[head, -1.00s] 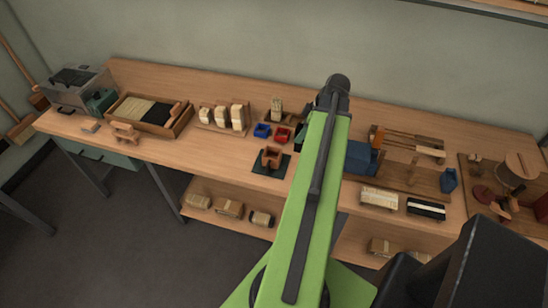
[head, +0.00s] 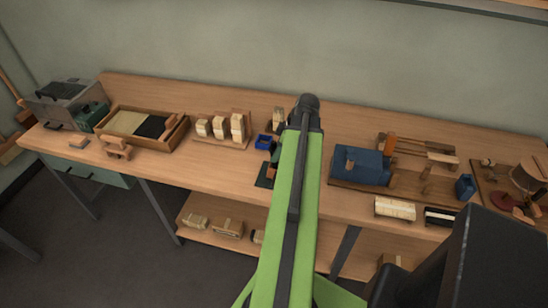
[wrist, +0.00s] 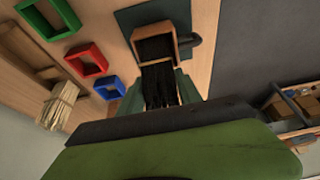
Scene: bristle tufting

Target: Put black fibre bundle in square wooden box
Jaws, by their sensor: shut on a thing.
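In the wrist view my gripper (wrist: 158,90) is shut on the black fibre bundle (wrist: 160,82), with a teal finger on each side. The square wooden box (wrist: 137,48) is just beyond the bundle, with its open top facing me and a dark inside. The bundle's far end meets the box's near rim in the picture; I cannot tell its height above the rim. The box sits on a dark green mat (wrist: 128,17). In the head view my arm hides the gripper, the bundle and most of the box; part of the mat (head: 264,177) shows.
Green (wrist: 48,14), red (wrist: 87,60) and blue (wrist: 109,87) trays stand left of the box in the wrist view, with a pale fibre bunch (wrist: 62,106) nearby. The bench's front edge is close on the box's right. A blue machine (head: 362,165) stands right of my arm.

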